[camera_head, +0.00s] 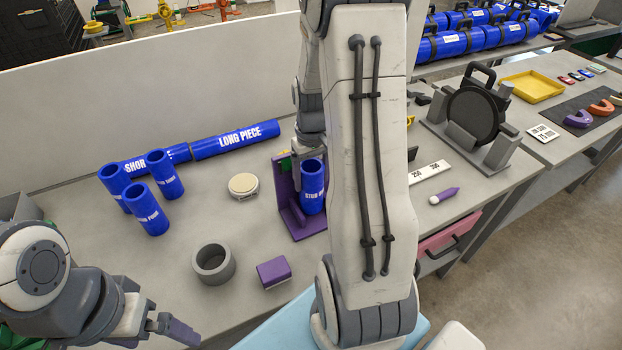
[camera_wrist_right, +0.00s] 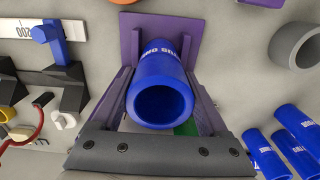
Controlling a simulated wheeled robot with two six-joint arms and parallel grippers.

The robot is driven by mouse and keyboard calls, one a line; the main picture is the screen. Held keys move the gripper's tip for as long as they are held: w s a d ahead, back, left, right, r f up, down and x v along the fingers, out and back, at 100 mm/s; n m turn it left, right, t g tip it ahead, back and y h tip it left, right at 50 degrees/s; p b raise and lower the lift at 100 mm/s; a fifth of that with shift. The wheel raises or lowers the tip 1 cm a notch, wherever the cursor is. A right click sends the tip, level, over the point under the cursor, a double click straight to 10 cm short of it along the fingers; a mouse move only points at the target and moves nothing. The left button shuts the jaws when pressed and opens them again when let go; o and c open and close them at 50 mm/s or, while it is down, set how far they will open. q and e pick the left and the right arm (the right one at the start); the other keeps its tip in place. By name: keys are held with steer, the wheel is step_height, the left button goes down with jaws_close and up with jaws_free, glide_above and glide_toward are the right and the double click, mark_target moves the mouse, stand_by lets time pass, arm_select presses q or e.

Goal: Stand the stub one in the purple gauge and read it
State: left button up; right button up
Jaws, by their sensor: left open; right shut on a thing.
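The blue stub one (camera_head: 313,198) is upright in the purple gauge (camera_head: 281,178), over its base and beside its upright back. Whether its lower end touches the base is hidden. My right gripper (camera_head: 311,160) comes down from above and is shut on the stub. In the right wrist view, its fingers hold the stub (camera_wrist_right: 160,90) on both sides, open end towards the camera, with the purple gauge plate (camera_wrist_right: 160,30) behind. My left gripper (camera_head: 168,326) is open and empty at the lower left, away from the gauge.
Three blue stubs (camera_head: 148,209) stand at the left, before the short piece and the long piece (camera_head: 236,140). A grey ring (camera_head: 213,263), a purple block (camera_head: 273,272) and a round cream disc (camera_head: 243,185) lie near the gauge. A purple marker (camera_head: 444,196) lies right.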

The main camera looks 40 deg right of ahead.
steer(key=shift+f, duration=0.9)
steer(key=shift+f, duration=0.2)
steer(key=o, duration=1.5)
steer(key=shift+r, duration=0.15)
step_height(320, 180, up, 12)
steer(key=shift+r+b, duration=0.1)
steer(key=shift+b, duration=0.3)
